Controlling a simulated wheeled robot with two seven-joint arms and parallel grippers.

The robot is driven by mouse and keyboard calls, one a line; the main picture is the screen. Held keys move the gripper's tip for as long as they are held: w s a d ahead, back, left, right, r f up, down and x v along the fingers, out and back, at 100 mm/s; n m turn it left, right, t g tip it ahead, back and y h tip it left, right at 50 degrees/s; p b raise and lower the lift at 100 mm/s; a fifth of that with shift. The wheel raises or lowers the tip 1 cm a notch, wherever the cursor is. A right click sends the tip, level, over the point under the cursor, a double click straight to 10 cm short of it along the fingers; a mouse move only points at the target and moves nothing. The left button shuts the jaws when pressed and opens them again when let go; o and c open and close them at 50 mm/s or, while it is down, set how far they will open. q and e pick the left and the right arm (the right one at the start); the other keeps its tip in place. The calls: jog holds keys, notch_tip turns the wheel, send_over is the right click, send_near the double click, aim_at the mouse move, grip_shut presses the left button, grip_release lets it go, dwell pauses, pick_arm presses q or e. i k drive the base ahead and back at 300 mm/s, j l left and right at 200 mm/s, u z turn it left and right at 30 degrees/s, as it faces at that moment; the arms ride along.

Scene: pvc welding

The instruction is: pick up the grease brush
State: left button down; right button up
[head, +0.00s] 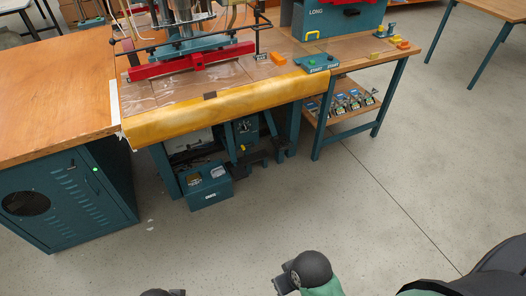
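I cannot make out a grease brush for certain in the head view. Small items lie on the workbench, too small to name surely: an orange block (278,58) near the middle, and yellow and orange pieces (393,40) at the right end. Dark and green parts of my own arms show along the bottom edge, well short of the bench. Neither gripper's fingers can be seen.
A welding machine with a red bar (190,62) stands on the bench behind a yellow front roll (225,100). A lower shelf (340,113) holds several metal parts. A wooden table (50,95) adjoins left. The floor in front is clear.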

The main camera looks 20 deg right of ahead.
aim_at(218, 172)
jog(key=i+l, duration=0.3)
jog(key=l, duration=0.15)
jog(key=i+l, duration=0.3)
jog(key=l, duration=0.15)
jog(key=i+l, duration=0.3)
jog(key=l, duration=0.15)
jog(key=z, duration=0.05)
